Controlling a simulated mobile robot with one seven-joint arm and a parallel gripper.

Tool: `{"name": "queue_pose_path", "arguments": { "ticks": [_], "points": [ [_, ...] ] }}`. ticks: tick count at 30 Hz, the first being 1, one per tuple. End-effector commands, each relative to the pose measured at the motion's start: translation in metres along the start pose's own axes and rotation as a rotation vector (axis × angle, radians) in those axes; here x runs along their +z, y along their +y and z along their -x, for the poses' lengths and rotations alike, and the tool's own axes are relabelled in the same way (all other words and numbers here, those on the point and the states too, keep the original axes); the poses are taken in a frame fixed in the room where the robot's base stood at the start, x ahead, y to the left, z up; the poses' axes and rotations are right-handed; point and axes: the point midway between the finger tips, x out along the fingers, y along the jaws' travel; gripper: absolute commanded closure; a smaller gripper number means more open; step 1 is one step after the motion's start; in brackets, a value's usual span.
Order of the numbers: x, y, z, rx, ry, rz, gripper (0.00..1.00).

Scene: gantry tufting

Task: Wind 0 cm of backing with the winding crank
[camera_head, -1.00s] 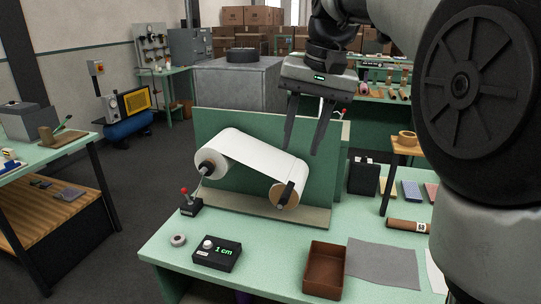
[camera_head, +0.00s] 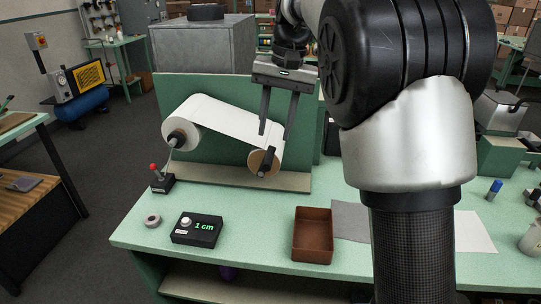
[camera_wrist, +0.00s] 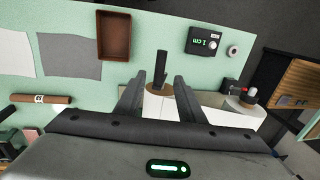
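The winding crank (camera_head: 265,164) is a dark bar on the front of the right-hand roll (camera_head: 255,161), which has a tan end face. A white backing sheet (camera_head: 231,120) runs from the left roll (camera_head: 180,136) to it. A black counter box (camera_head: 196,230) reads "1 cm". My gripper (camera_head: 275,137) is open and empty, pointing down just above and behind the right roll. In the wrist view, the crank (camera_wrist: 161,68) stands between and beyond my open fingers (camera_wrist: 156,100); I see no contact.
A red-knobbed lever (camera_head: 156,172) stands left of the winder. A grey ring (camera_head: 152,221) and brown tray (camera_head: 313,236) lie on the green table (camera_head: 262,220). A green panel (camera_head: 300,95) stands behind the rolls. The front table strip between counter and tray is clear.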

Motion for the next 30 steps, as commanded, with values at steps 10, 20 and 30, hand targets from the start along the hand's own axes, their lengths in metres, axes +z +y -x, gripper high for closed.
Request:
{"name": "queue_pose_path", "arguments": {
  "ticks": [10,20,30],
  "points": [
    [0.001,0.000,-0.063,0.000,-0.002,0.001,0.64],
    [0.000,0.000,-0.075,0.000,0.000,0.000,0.64],
    [0.000,0.000,-0.075,0.000,0.000,0.000,1.00]
  ]
}}
